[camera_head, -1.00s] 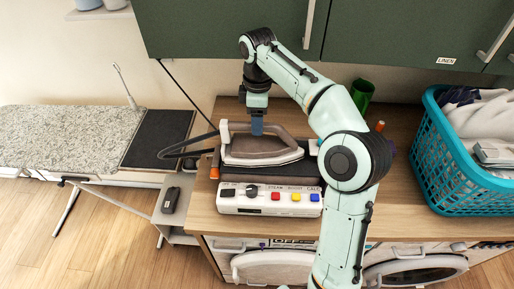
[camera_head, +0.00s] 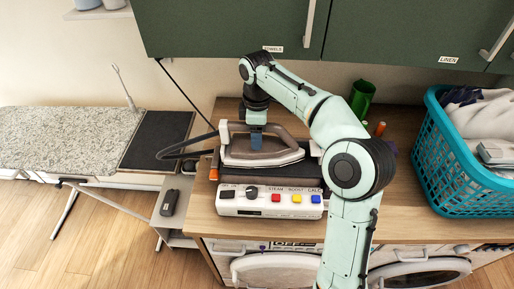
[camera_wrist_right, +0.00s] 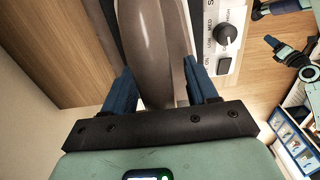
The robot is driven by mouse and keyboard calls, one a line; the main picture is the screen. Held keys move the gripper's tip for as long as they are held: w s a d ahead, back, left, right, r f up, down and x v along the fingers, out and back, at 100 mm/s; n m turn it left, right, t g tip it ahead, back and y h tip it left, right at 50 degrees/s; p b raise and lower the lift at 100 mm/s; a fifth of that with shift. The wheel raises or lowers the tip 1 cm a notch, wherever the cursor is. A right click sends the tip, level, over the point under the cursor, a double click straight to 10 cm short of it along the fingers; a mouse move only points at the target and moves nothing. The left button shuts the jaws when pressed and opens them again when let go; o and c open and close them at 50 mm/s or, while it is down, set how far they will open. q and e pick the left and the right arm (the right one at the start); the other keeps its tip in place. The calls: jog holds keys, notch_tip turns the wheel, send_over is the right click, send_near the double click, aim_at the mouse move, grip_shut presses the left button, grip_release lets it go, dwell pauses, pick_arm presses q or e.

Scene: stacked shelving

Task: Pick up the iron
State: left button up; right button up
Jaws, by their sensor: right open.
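The iron (camera_head: 262,153), grey-brown and white, rests on its steam station (camera_head: 270,200) on the wooden counter. My right gripper (camera_head: 257,138) comes down from above onto the iron's handle. In the right wrist view, the two blue fingers of my right gripper (camera_wrist_right: 162,92) are apart, one on each side of the iron's handle (camera_wrist_right: 150,45). Gaps show beside the handle, so the jaws are around it, not closed on it. The fingertips are partly hidden by the handle and body. My left gripper is not in the head view.
A teal laundry basket (camera_head: 432,165) with clothes stands at the right. An ironing board (camera_head: 60,140) is at the left. A dark hose (camera_head: 180,148) loops left of the iron. Green cabinets (camera_head: 225,28) hang above the counter.

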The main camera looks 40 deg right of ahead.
jog(key=shift+f, duration=0.15)
grip_shut()
dwell(1.5)
